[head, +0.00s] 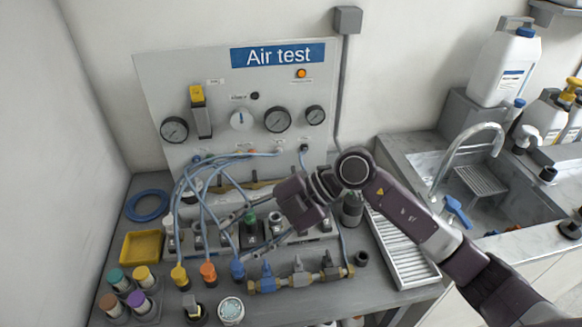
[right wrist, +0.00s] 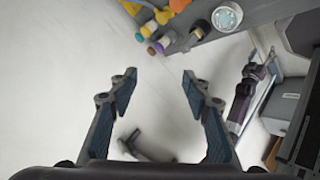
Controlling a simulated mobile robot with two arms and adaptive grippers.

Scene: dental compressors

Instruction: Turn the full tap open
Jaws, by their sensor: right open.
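A brass pipe with a row of small taps (head: 300,282) lies along the front of the bench. One tap has a blue handle (head: 268,277); the others have grey handles (head: 298,267). I cannot read which is marked full. My right gripper (head: 246,228) reaches in from the right over the bench, above and behind this row, pointing left and down. In the right wrist view (right wrist: 158,82) its two fingers are apart with nothing between them, and the taps do not show. My left gripper is not in view.
The Air test panel (head: 231,110) with gauges stands behind, and blue hoses (head: 187,205) run down to coloured fittings. A yellow tray (head: 142,246) and coloured-lid jars (head: 130,290) are at left. A slotted tray (head: 405,250) and a sink (head: 500,200) are at right.

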